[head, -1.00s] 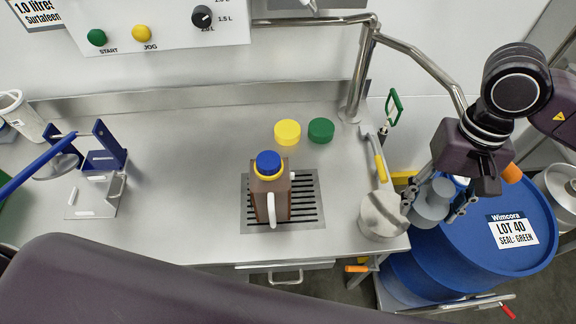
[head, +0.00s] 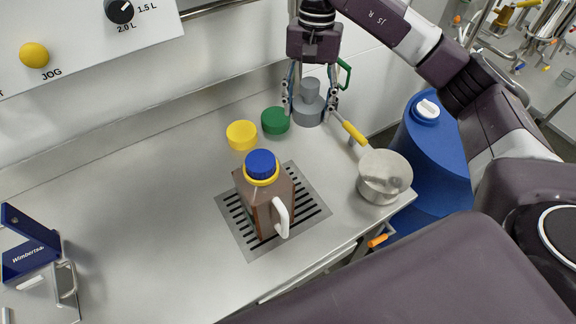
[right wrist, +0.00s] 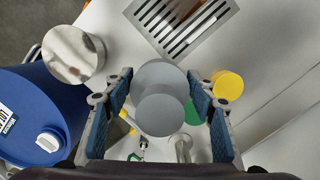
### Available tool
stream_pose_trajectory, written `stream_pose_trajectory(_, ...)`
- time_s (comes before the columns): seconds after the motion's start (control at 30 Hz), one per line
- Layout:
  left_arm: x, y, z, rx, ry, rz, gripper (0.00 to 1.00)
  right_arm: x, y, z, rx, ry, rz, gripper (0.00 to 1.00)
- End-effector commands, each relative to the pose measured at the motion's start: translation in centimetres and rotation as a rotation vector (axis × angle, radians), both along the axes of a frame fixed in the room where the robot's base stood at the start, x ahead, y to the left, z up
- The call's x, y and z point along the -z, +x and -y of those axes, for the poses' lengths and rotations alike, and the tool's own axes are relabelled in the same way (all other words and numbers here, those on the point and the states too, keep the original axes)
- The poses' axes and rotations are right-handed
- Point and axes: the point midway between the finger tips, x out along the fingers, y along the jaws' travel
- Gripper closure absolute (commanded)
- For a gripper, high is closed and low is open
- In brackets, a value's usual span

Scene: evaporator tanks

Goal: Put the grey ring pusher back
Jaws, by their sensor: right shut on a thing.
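The grey ring pusher (head: 311,91), a stepped cylinder with a wide base and narrower knob, is in my right gripper (head: 309,110) near the back right of the steel counter. The fingers are shut on its sides, and it looks upright. In the right wrist view the pusher (right wrist: 162,112) sits between the two blue-padded fingers. Whether its base touches the counter I cannot tell. My left gripper is out of view.
A green cap (head: 275,121) and a yellow cap (head: 241,135) lie left of the pusher. A brown jug (head: 257,205) stands on the slotted drain (head: 308,213). A steel ladle (head: 385,178) lies at the right edge, beside a blue drum (head: 432,160).

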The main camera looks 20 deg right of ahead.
Motion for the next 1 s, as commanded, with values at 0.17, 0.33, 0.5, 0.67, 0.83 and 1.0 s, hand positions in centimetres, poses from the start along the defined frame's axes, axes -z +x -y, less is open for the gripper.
stream_pose_trajectory(0.17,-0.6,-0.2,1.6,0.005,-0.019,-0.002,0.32,4.4,-0.2,0.0,-0.001,-0.002,-0.008,0.75)
stream_pose_trajectory(0.33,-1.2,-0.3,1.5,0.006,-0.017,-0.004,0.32,9.0,-0.2,0.0,-0.001,-0.001,-0.007,0.75)
stream_pose_trajectory(0.5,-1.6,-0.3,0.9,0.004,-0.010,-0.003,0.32,12.7,-0.2,-0.1,-0.001,0.000,-0.003,0.75)
stream_pose_trajectory(0.67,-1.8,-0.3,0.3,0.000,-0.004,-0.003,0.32,14.4,0.0,0.0,-0.002,0.000,0.000,0.75)
stream_pose_trajectory(0.83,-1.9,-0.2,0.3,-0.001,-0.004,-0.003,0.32,15.8,-0.2,0.0,-0.002,-0.001,-0.003,0.75)
stream_pose_trajectory(1.0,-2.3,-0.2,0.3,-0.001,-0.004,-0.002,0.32,18.3,-0.1,0.0,-0.001,0.000,-0.003,0.75)
